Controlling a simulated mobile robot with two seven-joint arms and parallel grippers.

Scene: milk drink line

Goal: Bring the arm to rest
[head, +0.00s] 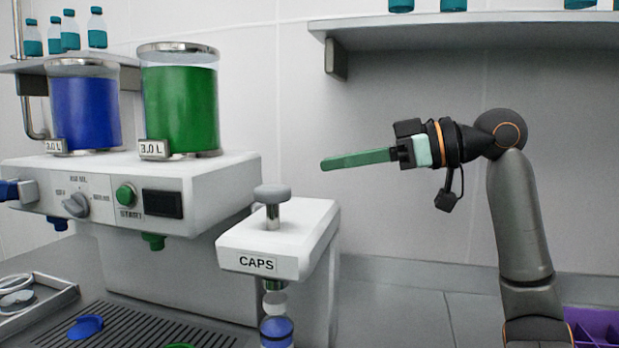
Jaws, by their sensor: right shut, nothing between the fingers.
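My right gripper (359,159) is in the air to the right of the dispensing machine, its long green fingers pointing left and pressed together. Nothing shows between them. My right arm rises from the lower right and bends at the top towards the left. The fingers are apart from the machine and from the CAPS unit (281,233), which stands lower and to the left. My left gripper is not in view.
The machine (110,184) carries a blue tank (86,110) and a green tank (181,110). A bottle (276,331) stands under the CAPS unit. A shelf (420,29) hangs above my arm. A purple crate (598,322) is at lower right.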

